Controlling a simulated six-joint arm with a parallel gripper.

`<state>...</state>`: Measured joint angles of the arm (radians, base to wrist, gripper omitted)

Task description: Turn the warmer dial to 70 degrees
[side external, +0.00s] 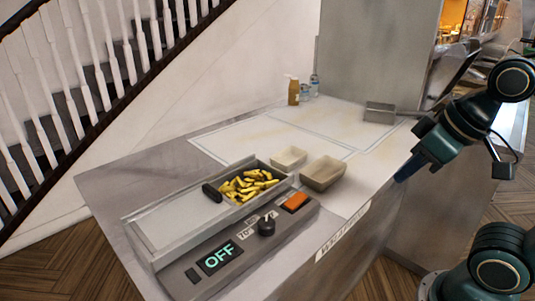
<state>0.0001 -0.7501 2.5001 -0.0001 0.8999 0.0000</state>
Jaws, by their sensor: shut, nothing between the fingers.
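The warmer's black dial (266,226) sits on the sloping grey front panel of the warmer (190,278). Its display (220,258) reads OFF in light green letters. Small labels lie beside the dial, too small to read surely. An orange switch (295,202) is right of the dial. My gripper (402,177) is shut and empty, pointing down and left near the counter's right edge, well to the right of the dial and apart from it.
Fries (247,185) lie in the warmer's tray beside a black handle (212,193). A metal scoop (380,112) and bottles (294,91) are farther back.

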